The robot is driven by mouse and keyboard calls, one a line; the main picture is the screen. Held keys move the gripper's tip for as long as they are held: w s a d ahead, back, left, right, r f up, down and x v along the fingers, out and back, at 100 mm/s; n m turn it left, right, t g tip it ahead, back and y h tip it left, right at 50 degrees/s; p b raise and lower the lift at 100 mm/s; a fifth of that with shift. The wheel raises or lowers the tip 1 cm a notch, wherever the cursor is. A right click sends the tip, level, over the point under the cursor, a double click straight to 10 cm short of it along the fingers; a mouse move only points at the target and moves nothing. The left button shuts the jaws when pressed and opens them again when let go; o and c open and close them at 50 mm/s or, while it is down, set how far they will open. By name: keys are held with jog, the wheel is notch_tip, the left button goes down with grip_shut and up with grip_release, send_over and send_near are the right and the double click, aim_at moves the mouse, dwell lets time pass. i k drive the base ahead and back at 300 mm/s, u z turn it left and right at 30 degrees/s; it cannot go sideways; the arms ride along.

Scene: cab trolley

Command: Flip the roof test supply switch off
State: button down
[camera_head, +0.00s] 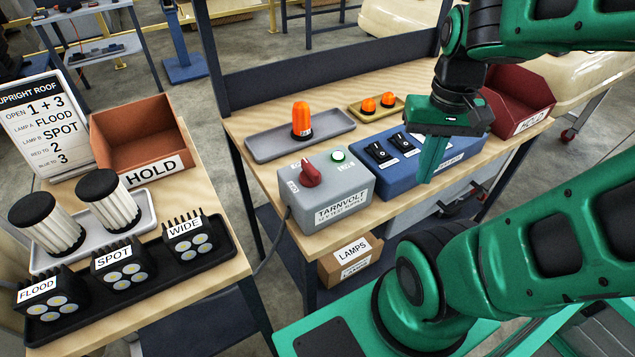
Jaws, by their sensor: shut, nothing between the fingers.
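The grey supply box (326,197), labelled TARNVOLT with smaller print about a test supply, stands on the wooden bench. A red rotary knob (310,174) sits on its top at the left, between small printed labels. A lit greenish-white lamp (338,155) is at the back right of the top. The knob's exact setting is too small to read. My gripper (428,172) is shut and empty, pointing down over the blue switch box (400,179), to the right of the grey box and apart from the knob. It hides part of the blue box's top and label.
Black rocker switches (379,153) sit on the blue box. Behind are a grey tray (282,147) with an orange beacon (301,120) and a yellow tray (361,112). A red HOLD bin (515,92) stands at right. A side table (190,277) holds lamps and filters.

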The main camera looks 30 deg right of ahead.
aim_at(310, 177)
jog(key=k, duration=1.3)
jog(key=z, duration=0.2)
jog(key=i, duration=0.9)
jog(key=u, duration=0.3)
